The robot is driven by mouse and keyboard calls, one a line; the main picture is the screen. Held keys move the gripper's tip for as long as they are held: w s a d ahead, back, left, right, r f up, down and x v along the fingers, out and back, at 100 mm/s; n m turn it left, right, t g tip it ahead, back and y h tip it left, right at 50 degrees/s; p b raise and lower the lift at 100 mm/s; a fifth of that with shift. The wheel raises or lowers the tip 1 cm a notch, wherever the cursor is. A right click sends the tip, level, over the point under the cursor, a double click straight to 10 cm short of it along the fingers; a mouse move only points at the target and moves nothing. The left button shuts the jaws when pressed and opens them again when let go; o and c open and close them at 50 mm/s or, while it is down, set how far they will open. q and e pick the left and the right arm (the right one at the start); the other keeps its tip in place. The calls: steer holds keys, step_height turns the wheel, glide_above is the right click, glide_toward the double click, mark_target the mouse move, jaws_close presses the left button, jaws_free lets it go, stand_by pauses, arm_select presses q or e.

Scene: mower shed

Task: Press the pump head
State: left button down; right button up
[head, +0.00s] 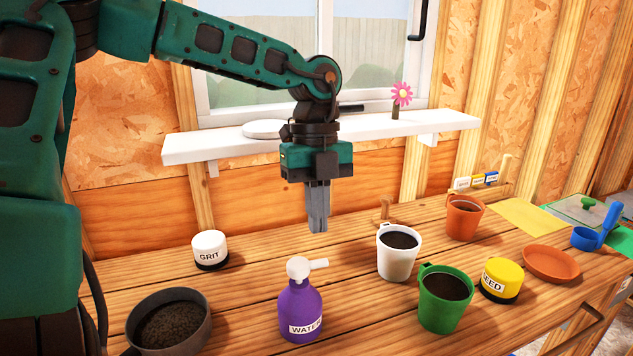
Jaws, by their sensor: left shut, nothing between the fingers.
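The purple bottle (300,307) labelled WATER stands upright on the wooden bench at the front middle. Its white pump head (299,267) sits on top, with the spout pointing right. My left gripper (317,226) hangs pointing down, above and slightly right of the pump head in the picture, apart from it. Its fingers are together and hold nothing. My right gripper is not in view.
A dark pot of soil (168,322) and a GRIT jar (210,249) stand left of the bottle. A white pot (397,262), green pot (440,312), orange pot (464,222) and yellow SEED jar (502,281) stand right. A white shelf (365,130) runs behind my left arm.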

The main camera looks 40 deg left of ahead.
mark_target(314, 264)
arm_select(q)
steer(key=shift+s+a+f, duration=0.1)
steer(key=shift+a+f, duration=0.1)
steer(key=shift+f, duration=1.15)
steer(key=shift+s+a+f, duration=0.1)
steer(key=shift+a+f, duration=0.05)
steer(key=shift+f, duration=1.15)
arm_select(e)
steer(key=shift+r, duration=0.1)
arm_select(q)
steer(key=shift+f, duration=0.1)
